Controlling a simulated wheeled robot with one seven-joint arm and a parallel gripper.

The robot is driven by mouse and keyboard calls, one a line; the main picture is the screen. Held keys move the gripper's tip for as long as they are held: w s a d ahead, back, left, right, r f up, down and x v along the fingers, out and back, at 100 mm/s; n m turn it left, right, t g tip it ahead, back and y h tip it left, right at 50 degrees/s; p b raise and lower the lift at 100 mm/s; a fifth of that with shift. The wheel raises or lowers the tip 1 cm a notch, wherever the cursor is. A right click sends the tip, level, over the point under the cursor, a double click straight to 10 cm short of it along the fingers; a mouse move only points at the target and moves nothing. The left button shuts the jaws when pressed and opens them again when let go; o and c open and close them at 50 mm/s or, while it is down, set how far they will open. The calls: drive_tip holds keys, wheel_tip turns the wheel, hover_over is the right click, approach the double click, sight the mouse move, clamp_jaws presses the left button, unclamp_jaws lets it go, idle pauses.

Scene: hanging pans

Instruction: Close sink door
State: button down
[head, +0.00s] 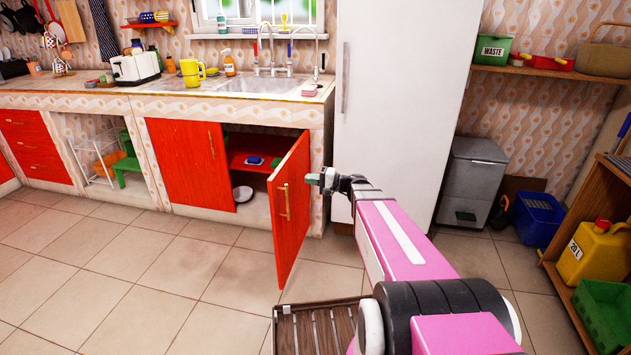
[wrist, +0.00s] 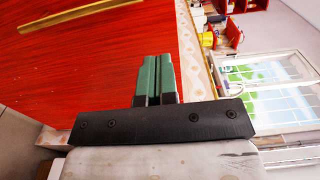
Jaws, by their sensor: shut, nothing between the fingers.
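The sink door (head: 290,208) is a red cabinet door with a brass handle (head: 285,200), standing open and swung out to the right of the opening under the sink. Its red face (wrist: 85,60) fills the left of the wrist view, with the handle (wrist: 80,15) at the top. My gripper (head: 314,179) is just right of the door near its outer face. Its green fingers (wrist: 157,75) are together and empty, in front of the door's face in the wrist view. I cannot tell whether they touch it. The left red door (head: 185,160) looks shut.
The sink (head: 262,85) is in the counter above. A white fridge (head: 400,110) stands right of the cabinet. Inside the cabinet are a red shelf with a blue item (head: 254,160) and a white plate (head: 243,193). Tiled floor (head: 150,275) in front is clear.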

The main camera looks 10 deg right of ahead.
sight(280, 175)
drive_tip(key=x, duration=0.9)
drive_tip(key=shift+w+a, duration=0.1)
drive_tip(key=shift+a, duration=0.25)
drive_tip(key=shift+a, duration=0.15)
